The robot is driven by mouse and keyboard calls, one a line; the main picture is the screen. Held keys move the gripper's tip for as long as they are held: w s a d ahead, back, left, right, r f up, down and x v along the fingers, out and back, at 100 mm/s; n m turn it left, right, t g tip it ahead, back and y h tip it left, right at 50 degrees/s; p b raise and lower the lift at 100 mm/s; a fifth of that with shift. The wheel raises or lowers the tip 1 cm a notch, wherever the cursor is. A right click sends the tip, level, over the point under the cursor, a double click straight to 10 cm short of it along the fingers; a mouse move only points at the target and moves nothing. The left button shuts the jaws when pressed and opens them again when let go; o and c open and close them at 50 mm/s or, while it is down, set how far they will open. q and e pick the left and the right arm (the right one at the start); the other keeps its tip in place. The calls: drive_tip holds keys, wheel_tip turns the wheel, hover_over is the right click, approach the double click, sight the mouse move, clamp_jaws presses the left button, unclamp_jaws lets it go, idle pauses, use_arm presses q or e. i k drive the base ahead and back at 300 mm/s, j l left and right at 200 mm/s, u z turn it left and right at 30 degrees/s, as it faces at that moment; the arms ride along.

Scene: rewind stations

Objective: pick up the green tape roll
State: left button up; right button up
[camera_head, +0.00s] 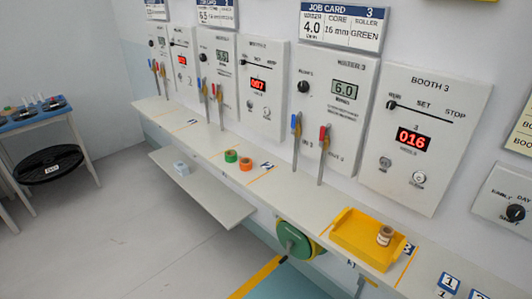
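A small green tape roll (231,156) lies on the long pale ledge (205,138) along the wall, near the middle of the view. An orange tape roll (245,164) lies just to its right, very close to it. Neither of my grippers is in view, and nothing covers the top of the green roll.
A yellow tray (352,243) with a brownish roll (385,236) stands on the ledge at the right. Levers (323,155) rise above the ledge.

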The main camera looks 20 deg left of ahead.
sight(231, 155)
drive_tip(key=i+j+z, duration=0.35)
drive_tip(key=j, duration=0.3)
drive_tip(key=i+j+z, duration=0.2)
drive_tip(key=j, duration=0.15)
drive_tip(key=j+z, duration=0.15)
drive_tip(key=j, duration=0.2)
drive_tip(key=i+j+z, duration=0.2)
drive_tip(key=j, duration=0.2)
drive_tip(key=k+l, duration=0.05)
drive_tip(key=k, duration=0.05)
